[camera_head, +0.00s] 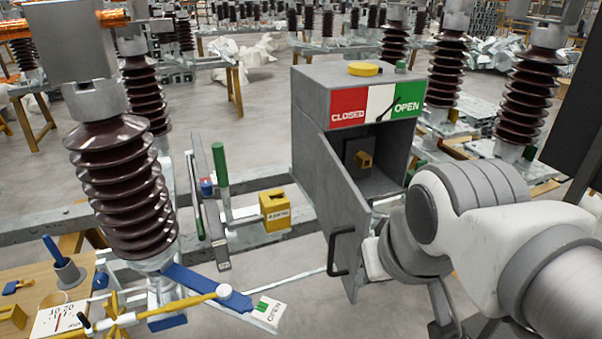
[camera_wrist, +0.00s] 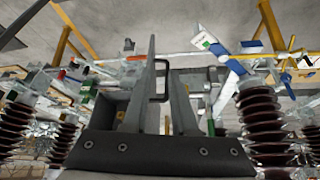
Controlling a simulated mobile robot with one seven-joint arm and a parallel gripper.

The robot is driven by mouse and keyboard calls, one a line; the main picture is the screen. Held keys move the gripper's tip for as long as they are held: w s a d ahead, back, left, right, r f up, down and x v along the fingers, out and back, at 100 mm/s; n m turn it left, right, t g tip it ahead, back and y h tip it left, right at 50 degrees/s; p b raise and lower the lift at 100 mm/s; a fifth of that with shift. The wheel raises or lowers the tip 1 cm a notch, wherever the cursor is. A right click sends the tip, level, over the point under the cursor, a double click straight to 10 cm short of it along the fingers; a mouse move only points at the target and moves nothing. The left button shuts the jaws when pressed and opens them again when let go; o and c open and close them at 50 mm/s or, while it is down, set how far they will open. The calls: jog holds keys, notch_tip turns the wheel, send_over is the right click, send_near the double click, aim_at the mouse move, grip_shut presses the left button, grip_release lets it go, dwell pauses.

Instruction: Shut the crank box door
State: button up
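The grey crank box (camera_head: 312,100) stands open, with a red CLOSED and green OPEN label on its upper front. Its door (camera_head: 345,205) is swung out toward me on the left-hand side and carries a black handle (camera_head: 340,250) on its outer face. In the wrist view the handle (camera_wrist: 160,82) shows beyond the gap between my fingers. My gripper (camera_wrist: 160,105) seems open, with a gap between the grey fingers, close to the door's free edge. The head view hides the fingertips behind the door and my arm, so I cannot tell whether they touch it.
A yellow-brown part (camera_head: 364,160) sits inside the box. Left of the door are a yellow padlock-like block (camera_head: 275,210), a green-handled lever (camera_head: 220,165) and a blue lever (camera_head: 200,289). Ribbed brown insulators (camera_head: 124,190) stand on both sides. Open floor shows below the door.

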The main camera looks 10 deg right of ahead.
jog(key=shift+w+a+r+n+g+p, duration=0.1)
jog(key=shift+w+r+n+g+p, duration=0.1)
jog(key=shift+n+g+p, duration=0.15)
jog(key=shift+c, duration=1.1)
jog(key=shift+w+a+n+g+h+p, duration=0.15)
jog(key=shift+w+n+g+h+p, duration=0.2)
jog(key=shift+n, duration=0.2)
grip_shut()
jog(key=w+a+f+n+g+h+p, duration=0.4)
jog(key=w+a+n+h+p, duration=0.55)
jog(key=n, duration=0.75)
jog(key=y, duration=0.1)
send_near(353, 273)
notch_tip(353, 273, down, 3)
jog(key=shift+t, duration=0.4)
jog(key=shift+s+d+f, duration=0.1)
jog(key=shift+d+f, duration=0.1)
jog(key=shift+d, duration=0.85)
jog(key=shift+s+d+f, duration=0.1)
jog(key=shift+d+f, duration=0.1)
jog(key=shift+d, duration=0.9)
